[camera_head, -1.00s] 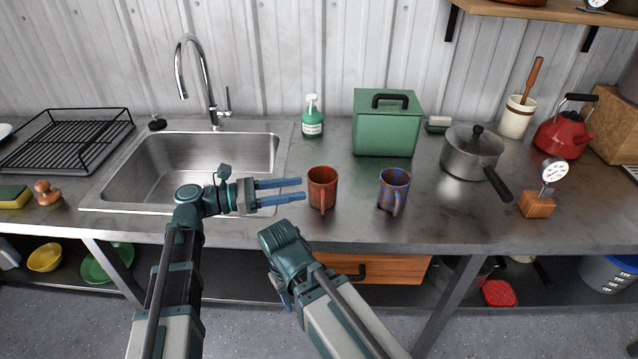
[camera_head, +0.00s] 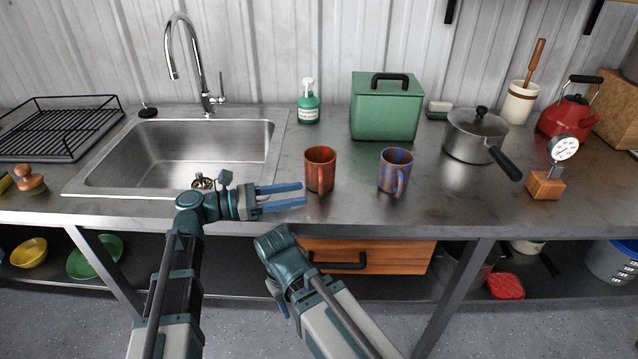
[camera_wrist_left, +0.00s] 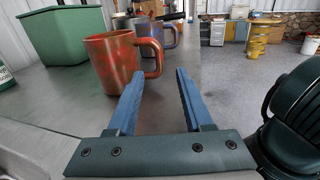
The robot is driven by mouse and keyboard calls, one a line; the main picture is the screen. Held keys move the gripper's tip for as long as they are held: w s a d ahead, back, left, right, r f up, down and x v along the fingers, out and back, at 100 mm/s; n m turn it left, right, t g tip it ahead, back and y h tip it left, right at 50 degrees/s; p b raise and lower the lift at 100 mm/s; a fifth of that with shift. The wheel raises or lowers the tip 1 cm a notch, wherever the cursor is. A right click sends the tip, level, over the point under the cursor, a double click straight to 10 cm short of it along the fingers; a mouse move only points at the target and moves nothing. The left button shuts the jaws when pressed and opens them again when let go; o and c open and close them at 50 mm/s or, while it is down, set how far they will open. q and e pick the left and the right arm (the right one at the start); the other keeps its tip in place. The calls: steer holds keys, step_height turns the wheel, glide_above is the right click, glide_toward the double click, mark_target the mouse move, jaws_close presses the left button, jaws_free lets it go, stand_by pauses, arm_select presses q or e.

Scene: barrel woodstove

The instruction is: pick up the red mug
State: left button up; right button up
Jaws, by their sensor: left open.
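The red mug (camera_head: 320,169) stands upright on the metal counter, right of the sink, with mottled red-orange sides. In the left wrist view the red mug (camera_wrist_left: 115,62) is just beyond the fingertips, left of centre, with its handle on the right. My left gripper (camera_head: 304,195) is open and empty, its blue fingers pointing right, just left of and nearer than the mug. It also shows in the left wrist view (camera_wrist_left: 158,88), the fingers apart. My right arm reaches in below the counter edge; its gripper's fingers cannot be made out clearly.
A blue-and-rust mug (camera_head: 395,170) stands right of the red one. A green box (camera_head: 386,108) and a soap bottle (camera_head: 308,106) are behind. The sink (camera_head: 180,155) is left; a saucepan (camera_head: 474,138) is right. The counter in front of the mugs is narrow but clear.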

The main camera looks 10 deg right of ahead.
mark_target(321, 190)
arm_select(q)
steer(key=shift+d, duration=3.45)
jaws_close()
steer(key=shift+a, duration=0.1)
